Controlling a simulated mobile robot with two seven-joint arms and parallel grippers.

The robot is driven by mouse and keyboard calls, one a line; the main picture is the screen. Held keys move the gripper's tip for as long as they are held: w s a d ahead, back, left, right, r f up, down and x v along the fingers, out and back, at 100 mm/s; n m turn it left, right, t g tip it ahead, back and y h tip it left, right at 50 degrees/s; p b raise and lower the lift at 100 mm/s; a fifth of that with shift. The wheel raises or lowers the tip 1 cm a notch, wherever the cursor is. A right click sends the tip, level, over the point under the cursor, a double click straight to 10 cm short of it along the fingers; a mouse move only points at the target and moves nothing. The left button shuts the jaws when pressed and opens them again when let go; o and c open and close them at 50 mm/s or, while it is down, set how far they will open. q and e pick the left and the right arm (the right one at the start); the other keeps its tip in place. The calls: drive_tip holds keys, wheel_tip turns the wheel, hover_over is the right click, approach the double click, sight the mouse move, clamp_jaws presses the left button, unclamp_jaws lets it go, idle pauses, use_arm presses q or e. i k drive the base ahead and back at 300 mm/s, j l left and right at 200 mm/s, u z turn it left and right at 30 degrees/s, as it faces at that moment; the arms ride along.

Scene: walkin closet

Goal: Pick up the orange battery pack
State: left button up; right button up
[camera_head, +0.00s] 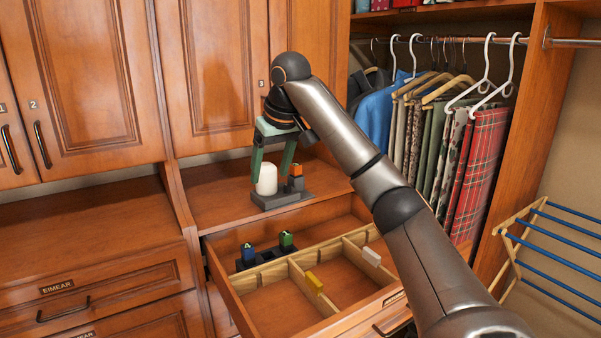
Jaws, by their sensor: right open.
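The orange battery pack (295,170) has an orange top and a dark body. It stands on a dark grey base (283,199) on the wooden counter, beside a white rounded cylinder (267,179). My right gripper (272,174) points down over this base with its two green fingers apart. In the picture the white cylinder shows between the fingertips, and the orange pack is just right of the right finger. I cannot tell whether a finger touches either one. The gripper looks empty. My left gripper is not in view.
Below the counter, an open divided drawer (269,309) holds a blue-topped piece (248,253), a green-topped piece (287,240), a yellow block (315,283) and a white block (371,256). Clothes on hangers (438,150) and a rack with blue bars (560,236) are at right. Cabinet doors (215,75) stand behind.

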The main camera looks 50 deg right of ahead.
sight(295, 169)
drive_tip(key=i+l, duration=0.15)
drive_tip(key=l, duration=0.25)
drive_tip(key=i+l, duration=0.15)
drive_tip(key=l, duration=0.3)
drive_tip(key=i+l, duration=0.1)
drive_tip(key=l, duration=0.3)
